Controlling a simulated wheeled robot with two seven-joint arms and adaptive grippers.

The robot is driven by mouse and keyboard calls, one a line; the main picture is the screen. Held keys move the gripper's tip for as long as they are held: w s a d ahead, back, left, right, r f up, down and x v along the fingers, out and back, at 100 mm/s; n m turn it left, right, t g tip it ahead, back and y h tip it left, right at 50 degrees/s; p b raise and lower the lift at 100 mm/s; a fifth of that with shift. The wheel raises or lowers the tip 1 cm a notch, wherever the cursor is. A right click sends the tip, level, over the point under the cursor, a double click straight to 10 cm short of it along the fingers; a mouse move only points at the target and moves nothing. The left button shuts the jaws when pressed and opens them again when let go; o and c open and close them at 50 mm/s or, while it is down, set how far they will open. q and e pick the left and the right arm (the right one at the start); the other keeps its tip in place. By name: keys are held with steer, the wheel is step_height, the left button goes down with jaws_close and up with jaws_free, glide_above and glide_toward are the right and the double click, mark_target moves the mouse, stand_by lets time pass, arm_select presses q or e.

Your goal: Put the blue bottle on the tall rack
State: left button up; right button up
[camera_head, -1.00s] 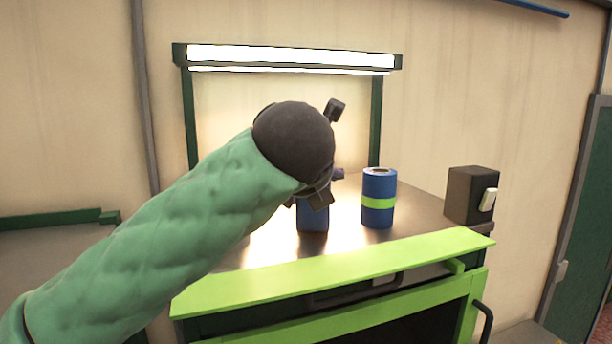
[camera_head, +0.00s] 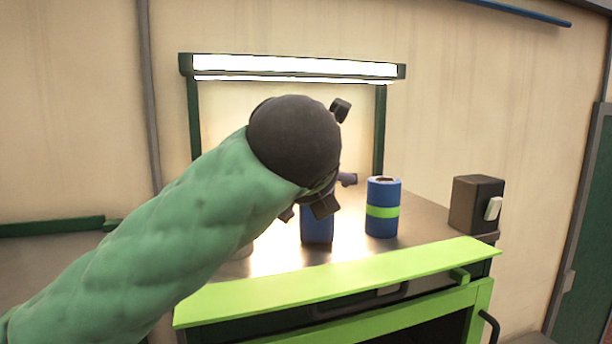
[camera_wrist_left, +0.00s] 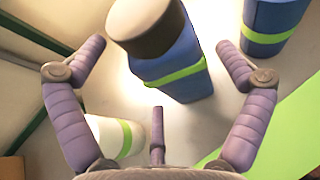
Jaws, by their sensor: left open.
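A blue bottle (camera_wrist_left: 176,72) with a dark cap and a green band stands ahead of my left gripper (camera_wrist_left: 160,60) in the left wrist view. The open fingers spread to either side of it, apart from it. In the head view its blue lower body (camera_head: 317,228) shows below my left gripper (camera_head: 328,192), which hides its top. A second blue container (camera_head: 382,207), round with a green band, stands to its right and also shows in the left wrist view (camera_wrist_left: 272,24). I cannot identify a tall rack. My right gripper is not in view.
The worktop (camera_head: 412,215) has a light green front edge (camera_head: 340,280) and a lit frame (camera_head: 295,66) behind. A dark box (camera_head: 475,205) stands at the right. A white container with a green band (camera_wrist_left: 110,135) stands left of the bottle, in the wrist view.

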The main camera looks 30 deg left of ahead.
arm_select(q)
steer(key=v, duration=0.9)
